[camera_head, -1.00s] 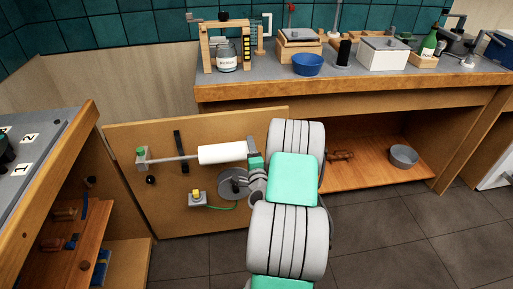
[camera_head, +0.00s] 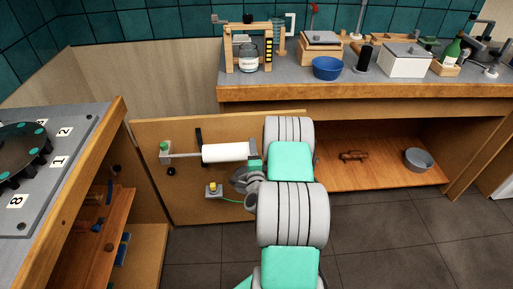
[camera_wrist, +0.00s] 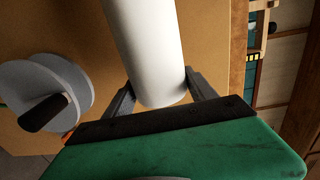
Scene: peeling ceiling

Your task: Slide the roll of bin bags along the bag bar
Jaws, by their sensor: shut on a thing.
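The white roll of bin bags (camera_head: 226,153) sits around the grey bag bar (camera_head: 184,156) on the inside of an open wooden door (camera_head: 150,200). A green knob (camera_head: 164,146) marks the bar's left end, and a bare length of bar shows between it and the roll. My gripper (camera_head: 257,160) is at the roll's right end, partly hidden by my arm in the head view. In the wrist view the roll (camera_wrist: 145,45) lies between the two fingers of my gripper (camera_wrist: 160,92), which is shut on its near end. The bar's right end is hidden.
A yellow-topped fitting (camera_head: 213,189) with a green cord is below the bar. A round grey piece with a dark handle (camera_wrist: 45,95) stands close beside the gripper. The counter (camera_head: 290,92) is above right, and a left-hand unit (camera_head: 75,170) is close by.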

